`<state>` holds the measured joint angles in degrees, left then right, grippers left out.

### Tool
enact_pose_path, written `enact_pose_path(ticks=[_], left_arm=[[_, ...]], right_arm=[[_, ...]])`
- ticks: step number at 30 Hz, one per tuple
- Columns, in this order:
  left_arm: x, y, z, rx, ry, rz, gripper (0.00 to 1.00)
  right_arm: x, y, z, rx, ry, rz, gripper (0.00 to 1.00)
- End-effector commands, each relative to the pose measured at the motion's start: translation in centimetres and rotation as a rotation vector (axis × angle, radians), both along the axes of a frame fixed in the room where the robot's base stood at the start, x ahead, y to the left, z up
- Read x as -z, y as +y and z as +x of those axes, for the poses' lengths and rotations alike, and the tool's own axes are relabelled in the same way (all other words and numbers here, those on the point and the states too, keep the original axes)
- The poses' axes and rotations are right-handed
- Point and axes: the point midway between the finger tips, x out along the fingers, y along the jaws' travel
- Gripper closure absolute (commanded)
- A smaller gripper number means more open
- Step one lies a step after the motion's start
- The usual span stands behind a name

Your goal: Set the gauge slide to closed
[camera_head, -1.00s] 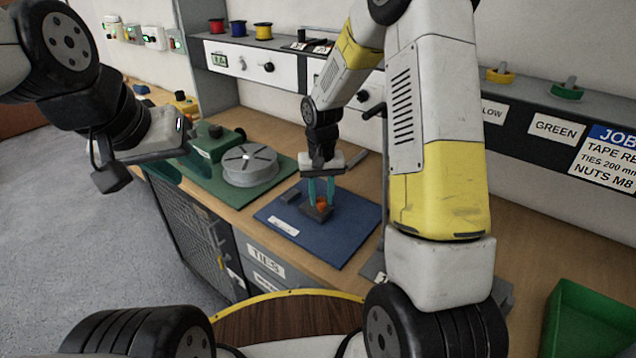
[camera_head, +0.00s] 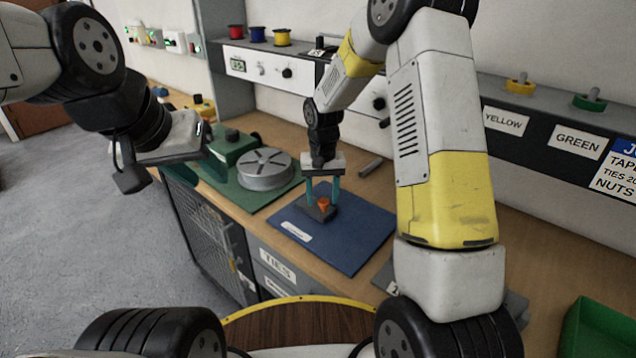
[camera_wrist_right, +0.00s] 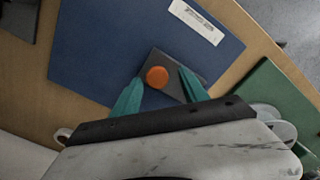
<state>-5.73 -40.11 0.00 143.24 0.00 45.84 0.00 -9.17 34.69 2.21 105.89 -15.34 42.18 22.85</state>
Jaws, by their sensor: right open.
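The gauge slide is a dark grey block (camera_head: 326,215) with an orange knob (camera_head: 323,202) on top, on a blue board (camera_head: 355,240). The knob also shows in the right wrist view (camera_wrist_right: 157,77), at one end of the dark block (camera_wrist_right: 170,65). My right gripper (camera_head: 322,192) points down over the slide. Its teal fingers are open, one on each side of the knob, with gaps visible in the wrist view. A white label (camera_head: 297,232) lies on the board; its text is unreadable. My left gripper (camera_head: 130,176) hangs at left, away from the board; its jaw opening is unclear.
A green board (camera_head: 225,190) with a round grey disc (camera_head: 265,168) lies left of the blue board. A panel with knobs (camera_head: 262,68) stands behind. A green bin (camera_head: 600,325) is at lower right.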

Motion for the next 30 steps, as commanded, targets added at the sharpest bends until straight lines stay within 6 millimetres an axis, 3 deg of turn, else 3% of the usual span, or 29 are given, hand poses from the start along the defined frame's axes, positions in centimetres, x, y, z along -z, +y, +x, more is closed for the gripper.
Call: enact_pose_path(ticks=[15,30], left_arm=[[0.0,0.0,0.0,0.0,0.0,0.0,0.63],[0.0,0.0,0.0,0.0,0.0,0.0,0.63]], right_arm=[[-7.2,0.1,0.1,-0.001,-0.003,0.001,0.48],[-7.7,0.1,0.1,-0.001,-0.002,0.001,0.48]])
